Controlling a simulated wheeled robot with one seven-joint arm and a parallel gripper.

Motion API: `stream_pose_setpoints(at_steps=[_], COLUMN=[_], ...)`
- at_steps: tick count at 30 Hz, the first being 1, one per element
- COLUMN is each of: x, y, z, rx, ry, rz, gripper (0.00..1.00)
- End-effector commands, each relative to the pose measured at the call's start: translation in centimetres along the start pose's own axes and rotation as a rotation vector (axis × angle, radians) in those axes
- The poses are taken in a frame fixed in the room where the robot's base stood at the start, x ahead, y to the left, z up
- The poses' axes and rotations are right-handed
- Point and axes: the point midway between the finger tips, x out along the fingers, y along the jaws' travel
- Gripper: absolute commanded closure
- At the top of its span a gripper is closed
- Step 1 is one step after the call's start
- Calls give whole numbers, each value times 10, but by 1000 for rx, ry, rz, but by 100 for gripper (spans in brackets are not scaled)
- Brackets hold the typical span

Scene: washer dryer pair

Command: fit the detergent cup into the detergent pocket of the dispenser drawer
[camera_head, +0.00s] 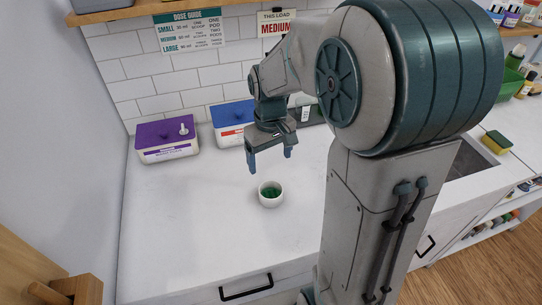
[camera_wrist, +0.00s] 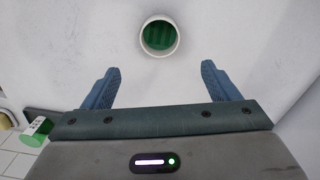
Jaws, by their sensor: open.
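A small white cup with green inside (camera_head: 270,200), likely the detergent cup, stands upright on the white counter (camera_head: 200,225). It also shows in the wrist view (camera_wrist: 159,38), at the top centre. My gripper (camera_head: 270,162) is open and empty, with blue fingers pointing down above and just behind the cup. In the wrist view the spread fingers (camera_wrist: 159,68) lie below the cup in the picture, and the cup is not between them. I cannot make out the dispenser drawer or its detergent pocket in either view.
A purple-lidded tub (camera_head: 166,138) and a blue-lidded tub (camera_head: 232,122) stand at the back wall. A sponge (camera_head: 497,142) lies by the sink at right. The counter left of the cup is clear. My arm hides much of the right side.

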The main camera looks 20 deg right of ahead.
Motion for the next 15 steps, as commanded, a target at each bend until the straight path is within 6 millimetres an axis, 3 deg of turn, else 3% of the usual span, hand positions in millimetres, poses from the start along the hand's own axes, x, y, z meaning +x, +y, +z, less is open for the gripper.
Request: stream_pose_setpoints(at_steps=[5,15], x=[-16,-58], y=[-3,-21], z=[10,78], rx=[19,139], ry=[28,182], rz=[9,43], gripper=[18,18])
